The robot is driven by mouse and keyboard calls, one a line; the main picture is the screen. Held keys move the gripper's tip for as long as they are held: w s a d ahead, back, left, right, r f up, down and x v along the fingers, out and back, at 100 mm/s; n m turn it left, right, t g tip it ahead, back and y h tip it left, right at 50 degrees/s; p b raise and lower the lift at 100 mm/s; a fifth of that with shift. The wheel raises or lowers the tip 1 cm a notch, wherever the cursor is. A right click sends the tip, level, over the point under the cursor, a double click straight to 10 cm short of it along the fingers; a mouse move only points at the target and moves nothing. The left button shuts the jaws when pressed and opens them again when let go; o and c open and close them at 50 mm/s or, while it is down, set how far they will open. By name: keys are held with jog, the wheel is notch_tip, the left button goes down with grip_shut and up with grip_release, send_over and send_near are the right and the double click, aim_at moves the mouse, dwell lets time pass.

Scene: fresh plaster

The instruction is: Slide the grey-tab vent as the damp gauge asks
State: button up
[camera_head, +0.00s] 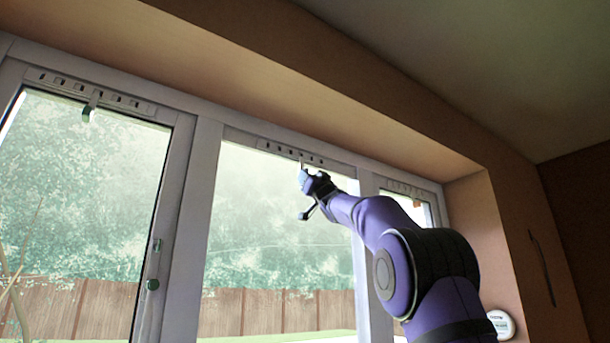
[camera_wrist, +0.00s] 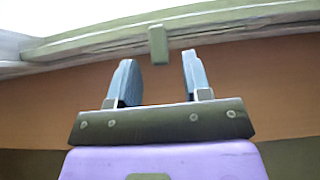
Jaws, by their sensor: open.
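A slotted vent strip (camera_head: 290,152) runs along the top of the middle window. Its hanging tab looks grey-green in the wrist view (camera_wrist: 158,44). My gripper (camera_head: 304,180) is just below this vent, open and empty. In the wrist view my two blue fingers (camera_wrist: 158,76) stand apart, with the tab beyond the tips and roughly between them. I see no clear contact. A round white gauge (camera_head: 500,323) sits at the lower right, partly behind my arm; its reading is too small to tell.
The left window has another vent strip (camera_head: 95,90) with a greenish hanging tab (camera_head: 88,113). A window handle (camera_head: 153,284) is on the left frame. The sloping window recess (camera_head: 300,105) overhangs the vents.

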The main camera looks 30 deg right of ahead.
aim_at(303, 163)
jog(key=shift+x, duration=1.9)
